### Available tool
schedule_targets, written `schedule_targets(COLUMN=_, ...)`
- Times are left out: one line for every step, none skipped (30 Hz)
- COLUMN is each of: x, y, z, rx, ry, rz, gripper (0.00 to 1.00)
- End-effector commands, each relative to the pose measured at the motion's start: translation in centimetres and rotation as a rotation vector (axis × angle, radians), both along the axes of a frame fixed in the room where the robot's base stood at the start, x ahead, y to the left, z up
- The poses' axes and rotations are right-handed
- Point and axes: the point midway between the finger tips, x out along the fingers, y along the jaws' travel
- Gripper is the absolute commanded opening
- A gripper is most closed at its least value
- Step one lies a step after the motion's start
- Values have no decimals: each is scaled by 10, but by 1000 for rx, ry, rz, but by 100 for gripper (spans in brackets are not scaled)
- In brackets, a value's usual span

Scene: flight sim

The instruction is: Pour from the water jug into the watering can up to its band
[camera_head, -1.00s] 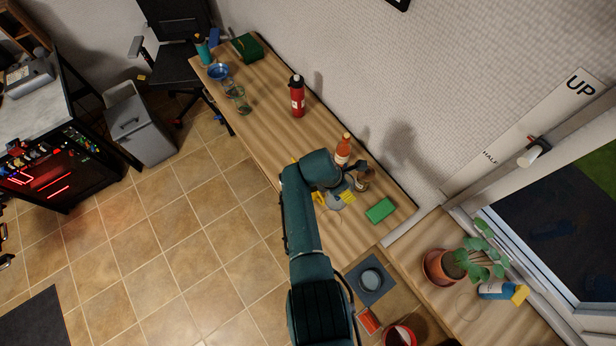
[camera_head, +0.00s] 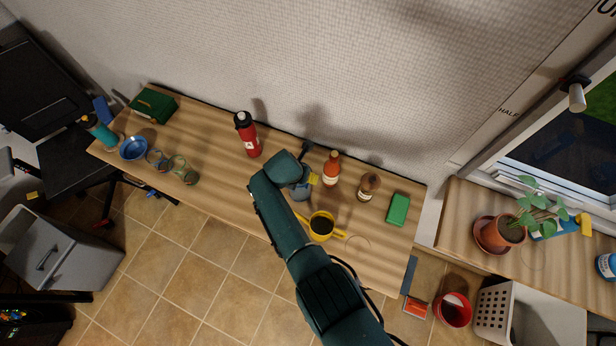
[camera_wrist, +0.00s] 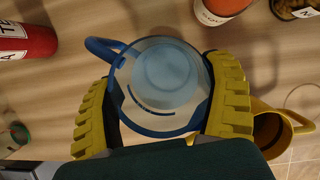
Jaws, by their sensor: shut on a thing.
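The water jug (camera_wrist: 170,75) is clear with a blue handle and a blue rim. It sits between the yellow finger pads of my gripper (camera_wrist: 160,100) in the wrist view, with both pads against its sides. In the head view my gripper (camera_head: 306,182) is over the table and the jug (camera_head: 299,192) is partly hidden under my arm. The yellow watering can (camera_head: 321,226), dark inside, stands upright just nearer the table's front edge. It also shows at the right of the wrist view (camera_wrist: 270,128). The water level and the band cannot be made out.
An orange-red bottle (camera_head: 331,169), a brown jar (camera_head: 368,187) and a green block (camera_head: 398,209) stand right of my gripper. A red bottle (camera_head: 247,135) is to the left. Glasses (camera_head: 181,168) and a blue bowl (camera_head: 133,148) are at the far left. The table between is clear.

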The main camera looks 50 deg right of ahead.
Motion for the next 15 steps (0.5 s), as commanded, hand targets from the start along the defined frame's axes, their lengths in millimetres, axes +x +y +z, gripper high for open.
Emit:
schedule_targets(x=3, y=-1, z=2, rx=-4, ry=-8, rz=0, gripper=45)
schedule_targets(x=3, y=-1, z=2, rx=-4, ry=-8, rz=0, gripper=45)
schedule_targets(x=3, y=-1, z=3, rx=-4, ry=-8, rz=0, gripper=45)
schedule_targets(x=3, y=-1, z=3, rx=-4, ry=-8, rz=0, gripper=45)
schedule_targets(x=3, y=-1, z=4, rx=-4, ry=-8, rz=0, gripper=45)
schedule_targets(x=3, y=-1, z=4, rx=-3, ry=-7, rz=1, gripper=45)
schedule_targets(x=3, y=-1, z=4, rx=-3, ry=-7, rz=1, gripper=45)
schedule_targets(x=3, y=-1, z=4, rx=-4, ry=-9, rz=1, gripper=45)
schedule_targets(x=2, y=-1, z=4, rx=-6, ry=-11, rz=1, gripper=45)
schedule_targets(x=2, y=0, z=5, rx=-6, ry=-14, rz=1, gripper=45)
schedule_targets(x=1, y=0, z=5, rx=-8, ry=-18, rz=1, gripper=45)
schedule_targets(x=0, y=0, z=6, rx=-11, ry=-26, rz=1, gripper=45)
schedule_targets(x=0, y=0, z=7, rx=-13, ry=-33, rz=1, gripper=45)
schedule_targets(x=-1, y=1, z=7, rx=-16, ry=-40, rz=2, gripper=45)
schedule_targets(x=-2, y=1, z=9, rx=-20, ry=-51, rz=2, gripper=45)
